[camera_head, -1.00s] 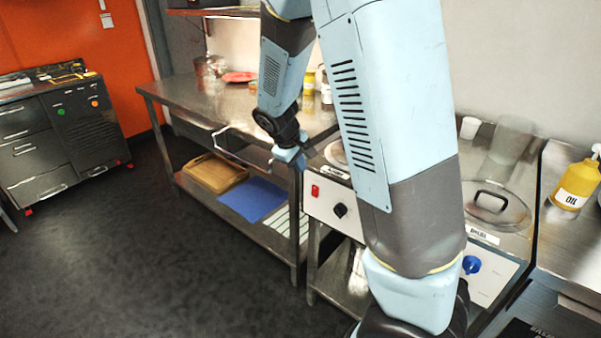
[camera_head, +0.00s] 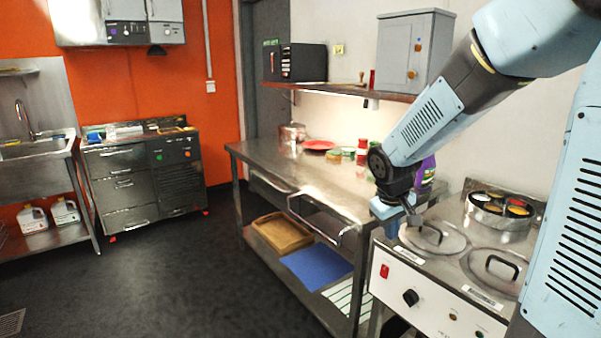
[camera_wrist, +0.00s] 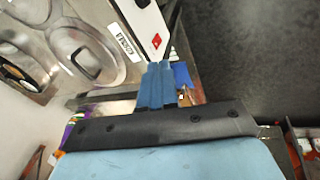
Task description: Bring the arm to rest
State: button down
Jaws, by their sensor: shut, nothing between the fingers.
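My gripper (camera_head: 384,208) is blue and hangs at the end of my raised arm, in front of the right end of the steel worktable and near the left end of the white-fronted counter unit. In the wrist view its two blue fingers (camera_wrist: 158,70) are together with nothing between them. My arm comes in from the right side of the head view, bent at the elbow, with the forearm sloping down to the left. The gripper's fingertips are hard to make out in the head view.
The counter unit (camera_head: 428,292) has round lids (camera_head: 433,238) with handles and a round spice tray (camera_head: 500,207). The steel worktable (camera_head: 290,168) has drawers and a lower shelf with a blue board (camera_head: 316,267). A grey wall box (camera_head: 411,55) stands on the shelf above. Floor at left is clear.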

jog(key=s+r+m+t+y, duration=0.1)
jog(key=s+r+m, duration=0.1)
jog(key=s+r, duration=0.4)
jog(key=s+r+m+t+y, duration=0.1)
jog(key=s+r, duration=0.6)
jog(key=s, duration=0.7)
jog(key=shift+s+d+r+m+t, duration=0.15)
jog(key=shift+d+m+t, duration=0.15)
jog(key=shift+m, duration=0.4)
jog(key=c, duration=1.8)
grip_release()
